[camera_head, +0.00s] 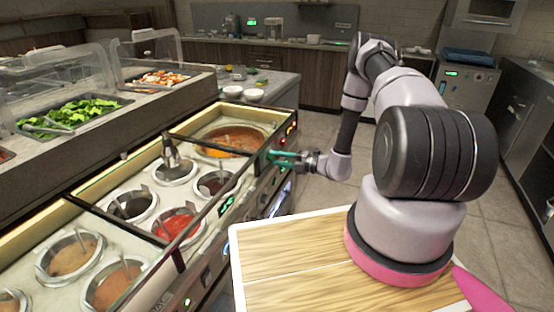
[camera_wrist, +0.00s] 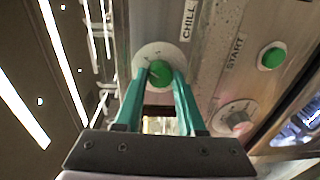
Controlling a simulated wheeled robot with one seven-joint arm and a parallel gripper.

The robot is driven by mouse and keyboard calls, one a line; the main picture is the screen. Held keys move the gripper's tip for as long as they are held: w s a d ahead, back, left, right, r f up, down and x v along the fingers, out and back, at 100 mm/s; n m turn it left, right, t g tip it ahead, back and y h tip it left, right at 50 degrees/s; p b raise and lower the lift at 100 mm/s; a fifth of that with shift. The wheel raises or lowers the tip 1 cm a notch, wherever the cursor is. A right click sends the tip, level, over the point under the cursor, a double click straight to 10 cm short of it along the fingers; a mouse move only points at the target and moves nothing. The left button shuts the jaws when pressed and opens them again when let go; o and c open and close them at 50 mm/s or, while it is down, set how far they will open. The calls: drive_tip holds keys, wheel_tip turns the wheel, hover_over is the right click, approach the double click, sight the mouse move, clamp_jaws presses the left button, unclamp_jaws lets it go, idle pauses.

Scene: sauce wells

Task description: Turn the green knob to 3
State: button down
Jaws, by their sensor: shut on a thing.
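The green knob (camera_wrist: 159,72) shows in the wrist view, on a pale round dial (camera_wrist: 146,55) set in the metal control panel. My gripper (camera_wrist: 160,80) has its two green fingers closed on the knob, one on each side. The dial's numbers and the knob's exact setting are too small to read. In the head view my gripper (camera_head: 272,156) reaches the front panel of the sauce counter from the right. The knob itself is hidden there behind the fingers.
On the panel, a green START button (camera_wrist: 271,57) and a grey-red knob (camera_wrist: 236,118) sit to the right. Sauce wells, including a red one (camera_head: 178,224), fill the counter. The floor (camera_head: 325,190) beyond my arm is clear.

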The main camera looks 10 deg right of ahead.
drive_tip(key=n, duration=0.6)
drive_tip(key=shift+s, duration=0.1)
idle(0.5)
drive_tip(key=c, duration=0.5)
unclamp_jaws()
drive_tip(key=v, duration=1)
drive_tip(key=shift+s+d, duration=0.25)
drive_tip(key=shift+s, duration=0.1)
